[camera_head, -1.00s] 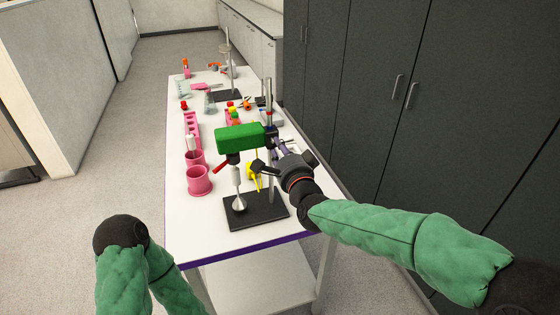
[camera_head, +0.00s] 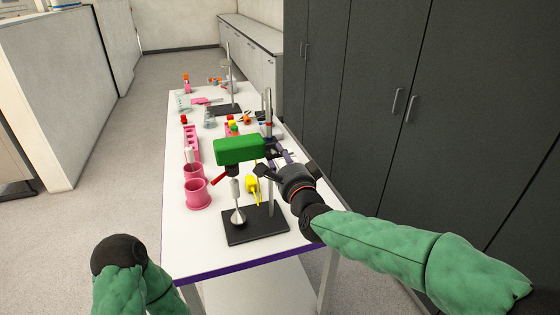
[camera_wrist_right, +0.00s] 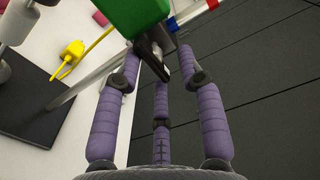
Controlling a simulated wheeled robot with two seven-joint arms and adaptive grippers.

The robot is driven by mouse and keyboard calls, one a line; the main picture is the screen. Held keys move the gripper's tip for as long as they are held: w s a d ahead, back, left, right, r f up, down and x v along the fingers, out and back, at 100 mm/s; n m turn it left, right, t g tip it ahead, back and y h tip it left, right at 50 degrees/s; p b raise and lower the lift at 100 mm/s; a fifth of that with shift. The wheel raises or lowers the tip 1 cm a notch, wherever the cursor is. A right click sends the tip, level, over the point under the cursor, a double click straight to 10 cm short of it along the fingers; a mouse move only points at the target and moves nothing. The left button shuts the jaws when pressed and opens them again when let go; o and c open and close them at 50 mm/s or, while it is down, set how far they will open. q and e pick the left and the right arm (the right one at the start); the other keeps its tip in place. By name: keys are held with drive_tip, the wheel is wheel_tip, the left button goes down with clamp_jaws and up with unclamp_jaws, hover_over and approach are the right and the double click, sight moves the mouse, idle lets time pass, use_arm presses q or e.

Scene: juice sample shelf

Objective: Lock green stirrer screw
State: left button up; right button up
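The green stirrer (camera_head: 240,150) is mounted on a metal stand rod (camera_head: 268,105) above a black base plate (camera_head: 254,224). Its shaft hangs over the plate. The stirrer's green body (camera_wrist_right: 138,15) also shows at the top of the right wrist view. A black screw part (camera_wrist_right: 152,58) sticks out below it, beside the rod. My right gripper (camera_wrist_right: 158,62) has its purple fingers spread around this black part, with gaps visible. In the head view my right gripper (camera_head: 276,158) is at the stirrer's right side. My left arm's black wrist is at the lower left; its fingers are not visible.
Pink beakers (camera_head: 197,194) and a pink rack (camera_head: 191,144) stand left of the stirrer on the white table (camera_head: 210,235). A yellow plug (camera_head: 252,188) is by the rod. Another stand (camera_head: 228,75) is farther back. Dark cabinets (camera_head: 410,90) line the right.

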drive_tip(key=shift+a+r, duration=0.15)
drive_tip(key=shift+r, duration=0.05)
drive_tip(key=shift+s, duration=0.1)
drive_tip(key=shift+s, duration=0.2)
drive_tip(key=v, duration=1.1)
drive_tip(key=shift+s+f, duration=0.15)
drive_tip(key=shift+s, duration=0.05)
